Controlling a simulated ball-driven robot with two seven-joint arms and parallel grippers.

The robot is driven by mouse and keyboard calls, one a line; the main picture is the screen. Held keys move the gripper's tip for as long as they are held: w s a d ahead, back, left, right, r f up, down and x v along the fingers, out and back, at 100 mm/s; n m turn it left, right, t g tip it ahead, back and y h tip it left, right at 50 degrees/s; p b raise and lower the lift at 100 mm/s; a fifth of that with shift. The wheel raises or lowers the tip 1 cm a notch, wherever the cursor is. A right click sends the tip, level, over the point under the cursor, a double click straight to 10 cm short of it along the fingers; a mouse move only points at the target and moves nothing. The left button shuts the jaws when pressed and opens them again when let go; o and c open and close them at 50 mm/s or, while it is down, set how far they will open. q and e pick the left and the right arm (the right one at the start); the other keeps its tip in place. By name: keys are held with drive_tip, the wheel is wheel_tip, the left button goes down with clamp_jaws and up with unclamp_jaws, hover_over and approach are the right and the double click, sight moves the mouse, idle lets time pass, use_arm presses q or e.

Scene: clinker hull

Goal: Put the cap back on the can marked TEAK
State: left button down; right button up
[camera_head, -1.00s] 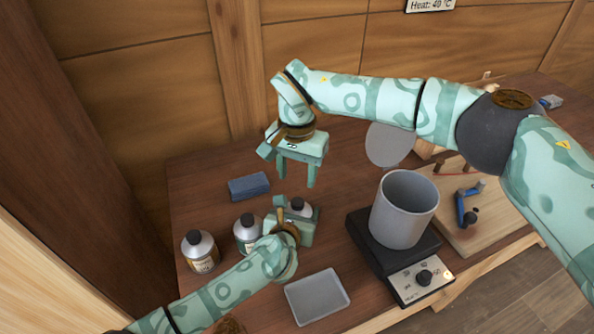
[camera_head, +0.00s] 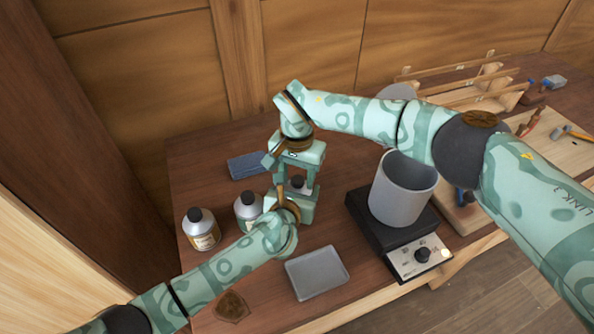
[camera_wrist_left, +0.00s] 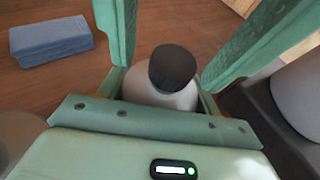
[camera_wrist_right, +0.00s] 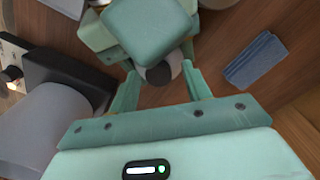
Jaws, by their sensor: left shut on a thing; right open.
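A light can (camera_wrist_left: 160,95) with a dark cap (camera_wrist_left: 172,67) on its top stands between the fingers of my left gripper (camera_head: 293,201), which is shut on it. I cannot tell how firmly the cap sits, and the can's label is hidden. My right gripper (camera_head: 297,179) is open, directly above the left one, fingers down on either side of the cap. In the right wrist view the cap (camera_wrist_right: 158,75) shows between its fingertips, partly covered by my left gripper. Two more capped cans stand to the left, one nearer (camera_head: 248,211) and one farther (camera_head: 201,232); their labels are unreadable.
A blue folded cloth (camera_head: 247,166) lies behind the cans. An empty grey tray (camera_head: 317,272) lies in front.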

drive_tip(key=c, duration=1)
drive_tip(key=m, duration=0.5)
drive_tip(key=shift+c, duration=0.2)
drive_tip(key=m, duration=0.5)
drive_tip(key=o, duration=1.1)
drive_tip(key=shift+s, duration=0.1)
